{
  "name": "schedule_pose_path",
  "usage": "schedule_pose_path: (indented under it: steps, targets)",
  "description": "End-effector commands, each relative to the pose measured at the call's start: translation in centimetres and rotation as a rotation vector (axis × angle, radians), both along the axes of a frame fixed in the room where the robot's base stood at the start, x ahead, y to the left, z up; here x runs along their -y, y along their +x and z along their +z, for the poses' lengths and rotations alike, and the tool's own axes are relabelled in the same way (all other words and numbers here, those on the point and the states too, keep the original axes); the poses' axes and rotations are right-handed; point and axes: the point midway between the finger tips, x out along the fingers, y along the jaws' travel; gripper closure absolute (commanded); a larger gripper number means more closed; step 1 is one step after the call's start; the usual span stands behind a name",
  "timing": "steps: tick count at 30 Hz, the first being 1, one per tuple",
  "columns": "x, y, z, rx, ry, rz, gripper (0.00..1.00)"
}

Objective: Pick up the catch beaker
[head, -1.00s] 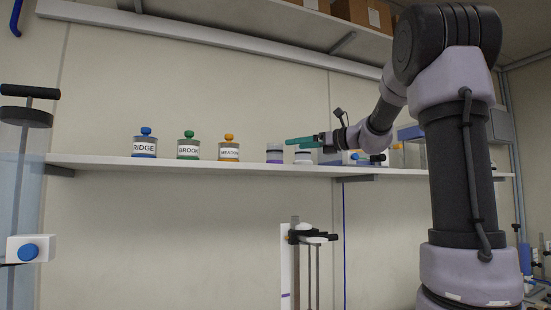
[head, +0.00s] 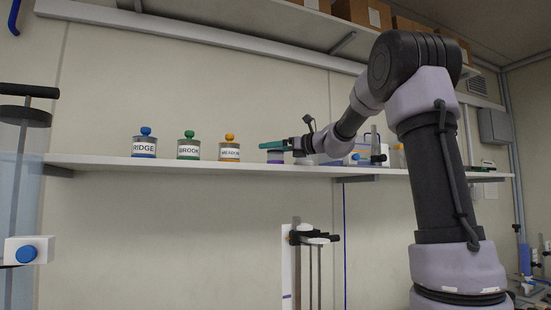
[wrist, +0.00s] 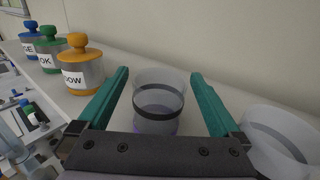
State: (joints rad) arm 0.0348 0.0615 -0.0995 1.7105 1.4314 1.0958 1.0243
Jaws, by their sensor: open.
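A clear beaker with a dark band and a purple tint near its base (wrist: 158,103) stands between the open fingers of my gripper (wrist: 159,76) in the wrist view. In the head view it stands on the shelf as a purple-marked cup (head: 275,157), with my teal gripper fingers (head: 284,145) at its top. A second clear vessel (wrist: 282,138) stands just right of the right finger, cut off by the frame edge. No label shows which of the two is the catch beaker.
Jars with blue (head: 145,144), green (head: 188,147) and orange (head: 230,148) lids stand on the shelf (head: 110,163) to the left. The wall is close behind. A stand with a clamp (head: 312,238) is below the shelf.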

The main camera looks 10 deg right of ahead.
Motion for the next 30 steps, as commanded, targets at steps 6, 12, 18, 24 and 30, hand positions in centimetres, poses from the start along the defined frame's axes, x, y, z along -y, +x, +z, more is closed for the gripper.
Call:
schedule_pose_path:
  steps: [6, 12, 18, 24, 30]
  targets:
    - [0.0, 0.0, 0.0, 0.000, 0.000, 0.000, 0.54]
    - [0.0, 0.0, 0.0, 0.000, 0.000, 0.000, 0.92]
    - [0.0, -0.1, 0.6, 0.002, -0.001, 0.001, 0.92]
    - [0.0, -0.1, 4.0, 0.005, -0.001, 0.001, 0.92]
    - [0.0, -0.1, 7.9, 0.004, -0.001, 0.000, 0.92]
